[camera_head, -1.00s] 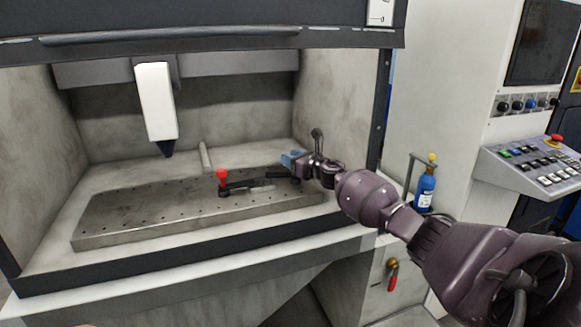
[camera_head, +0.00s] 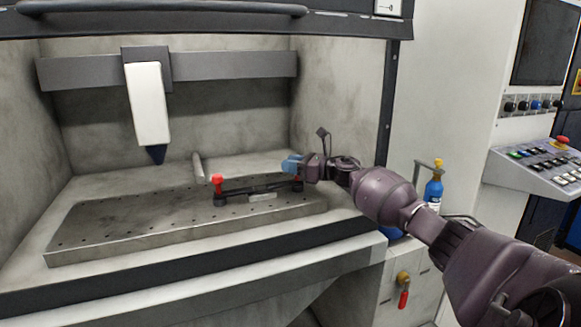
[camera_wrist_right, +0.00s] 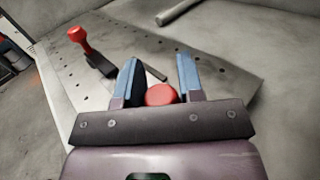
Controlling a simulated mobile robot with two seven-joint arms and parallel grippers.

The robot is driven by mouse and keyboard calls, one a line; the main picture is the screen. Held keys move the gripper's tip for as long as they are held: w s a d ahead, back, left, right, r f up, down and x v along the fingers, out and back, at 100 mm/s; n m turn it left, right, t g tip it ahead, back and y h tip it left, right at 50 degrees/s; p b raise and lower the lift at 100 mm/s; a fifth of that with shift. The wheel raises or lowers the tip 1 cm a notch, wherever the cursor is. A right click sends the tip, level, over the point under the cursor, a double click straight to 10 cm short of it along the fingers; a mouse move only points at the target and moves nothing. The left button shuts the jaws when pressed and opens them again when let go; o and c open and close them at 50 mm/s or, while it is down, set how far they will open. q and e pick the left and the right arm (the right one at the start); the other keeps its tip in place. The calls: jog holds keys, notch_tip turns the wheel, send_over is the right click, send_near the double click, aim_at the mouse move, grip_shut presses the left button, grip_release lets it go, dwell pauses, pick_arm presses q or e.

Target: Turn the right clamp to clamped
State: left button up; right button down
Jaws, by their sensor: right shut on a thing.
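The left clamp (camera_head: 217,180) has a red knob standing up on a dark base, also in the wrist view (camera_wrist_right: 82,38). My left gripper is not in view.
Both clamps stand on a grey perforated plate (camera_head: 110,232) inside the machine enclosure. A white tool head (camera_head: 148,105) with a dark tip hangs above its left part. A blue bottle (camera_head: 433,192) is outside, right.

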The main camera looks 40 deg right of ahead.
jog(key=shift+f, duration=0.1)
jog(key=c, duration=0.9)
grip_release()
jog(key=shift+o, duration=0.2)
jog(key=shift+r, duration=0.75)
notch_tip(320, 180, up, 19)
jog(key=p, duration=0.1)
jog(key=shift+f, duration=0.15)
